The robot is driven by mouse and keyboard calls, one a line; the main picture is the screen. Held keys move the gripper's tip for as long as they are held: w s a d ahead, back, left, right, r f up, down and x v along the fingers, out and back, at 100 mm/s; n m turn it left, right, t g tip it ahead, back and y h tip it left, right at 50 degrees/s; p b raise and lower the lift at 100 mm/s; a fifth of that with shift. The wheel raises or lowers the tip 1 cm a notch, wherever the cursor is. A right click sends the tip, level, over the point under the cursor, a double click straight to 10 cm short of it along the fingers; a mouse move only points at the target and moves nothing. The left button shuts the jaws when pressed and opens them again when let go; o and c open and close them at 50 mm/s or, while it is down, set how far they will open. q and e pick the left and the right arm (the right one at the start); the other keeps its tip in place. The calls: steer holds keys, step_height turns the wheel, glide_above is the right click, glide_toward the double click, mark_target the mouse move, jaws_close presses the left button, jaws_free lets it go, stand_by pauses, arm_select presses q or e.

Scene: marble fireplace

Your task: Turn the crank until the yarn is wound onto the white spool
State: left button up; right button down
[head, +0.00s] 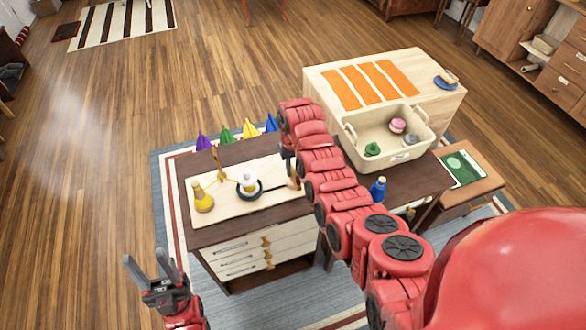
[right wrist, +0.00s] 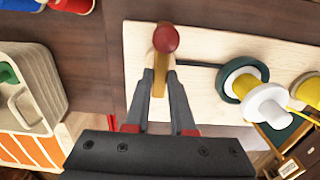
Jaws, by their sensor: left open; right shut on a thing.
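A pale wooden board (head: 235,208) on the dark cabinet top holds the winding device. A yellow yarn cone (head: 203,200) stands at its left, and the white spool (head: 248,180) sits in a dark ring near the middle. The right wrist view shows the white spool (right wrist: 268,106) with yellow yarn beside it and a dark rod towards the crank (right wrist: 159,78). The crank has a dark red knob (right wrist: 166,38). My right gripper (right wrist: 160,76) is shut on the crank; in the head view my arm mostly hides it. My left gripper (head: 165,268) is open and empty, left of the cabinet.
Purple, green, yellow and blue cones (head: 226,135) stand along the cabinet's back edge. A beige bin (head: 354,153) with small items is on the right, near a wooden chest (head: 318,82) with orange stripes. A blue bottle (head: 378,188) stands beside my right arm. Floor at left is clear.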

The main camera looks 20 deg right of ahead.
stand_by(0.3)
steer(key=shift+f+m+b, duration=0.25)
steer(key=shift+m+b, duration=0.55)
steer(key=shift+b, duration=0.05)
steer(key=m+b, duration=0.4)
steer(key=m, duration=0.2)
steer(key=shift+r+m+b, duration=0.15)
steer(key=shift+m+b, duration=0.4)
steer(key=shift+m, duration=0.35)
steer(key=m, duration=0.2)
steer(key=shift+m, duration=0.4)
steer(key=m, duration=0.8)
steer(key=shift+m, duration=2.1)
